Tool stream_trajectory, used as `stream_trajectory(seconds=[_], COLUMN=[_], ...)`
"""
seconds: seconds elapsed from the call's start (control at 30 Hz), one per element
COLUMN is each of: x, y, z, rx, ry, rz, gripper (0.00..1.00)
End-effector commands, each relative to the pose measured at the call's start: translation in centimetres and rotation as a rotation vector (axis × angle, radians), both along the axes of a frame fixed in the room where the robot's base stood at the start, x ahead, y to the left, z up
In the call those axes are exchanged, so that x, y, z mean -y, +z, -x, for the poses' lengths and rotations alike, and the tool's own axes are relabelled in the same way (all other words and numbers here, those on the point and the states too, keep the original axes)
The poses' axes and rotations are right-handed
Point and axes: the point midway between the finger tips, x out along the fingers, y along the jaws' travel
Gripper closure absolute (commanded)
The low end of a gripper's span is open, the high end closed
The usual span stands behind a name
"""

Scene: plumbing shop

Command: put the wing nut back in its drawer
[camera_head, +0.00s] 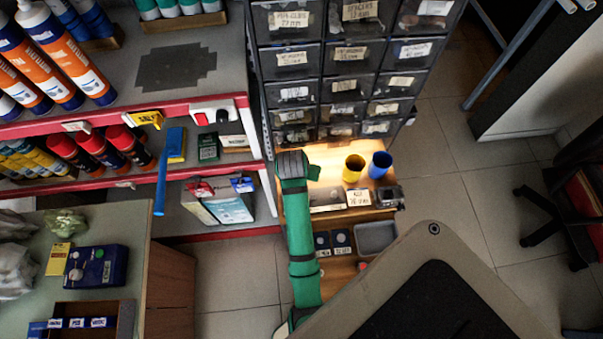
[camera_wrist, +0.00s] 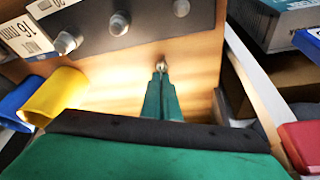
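In the wrist view my gripper (camera_wrist: 162,78) points away from the camera with its two green fingers close together. A small shiny metal piece (camera_wrist: 161,66) shows at the fingertips and looks like the wing nut, though its wings are too small to make out. The drawer cabinet (camera_head: 322,60) stands at the top middle of the head view, with rows of dark labelled drawers that all look closed. In the head view my green arm reaches up to the lit bench below the cabinet. My gripper and the wing nut are hidden there behind the arm.
A yellow cup (camera_head: 353,168) and a blue cup (camera_head: 380,165) stand on the wooden bench right of my arm. A dark strip with metal studs (camera_wrist: 120,23) lies beyond my fingertips. A grey tray (camera_head: 375,238) is nearer.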

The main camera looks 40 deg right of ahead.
Motion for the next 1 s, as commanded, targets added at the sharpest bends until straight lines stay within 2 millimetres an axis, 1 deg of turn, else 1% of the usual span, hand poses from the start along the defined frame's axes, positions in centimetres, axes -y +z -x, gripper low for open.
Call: stream_trajectory(seconds=[0.17, 0.27, 0.33, 0.37, 0.47, 0.5, 0.63, 0.7, 0.8, 0.97, 1.0], x=[-0.1, -0.1, -0.1, -0.2, -1.0, -1.3, -2.4, -3.2, -4.0, -5.3, -5.3], y=[0.9, 2.0, 3.1, 3.6, 5.5, 6.4, 9.3, 9.8, 10.7, 12.0, 12.1], z=[-0.1, -0.2, -0.2, 0.2, 1.7, 2.4, 4.6, 6.2, 8.0, 10.6, 10.8], rx=[0.002, 0.003, 0.003, 0.003, 0.003, 0.004, 0.003, 0.000, 0.001, 0.001, 0.000], ry=[0.002, 0.003, 0.003, 0.003, 0.003, 0.003, 0.003, 0.002, 0.002, 0.002, 0.001], rz=[0.002, 0.003, 0.003, 0.003, 0.003, 0.003, 0.003, 0.001, 0.001, 0.001, 0.001], gripper=[1.00, 1.00, 1.00, 1.00, 1.00, 1.00, 1.00, 1.00, 1.00, 1.00, 1.00])
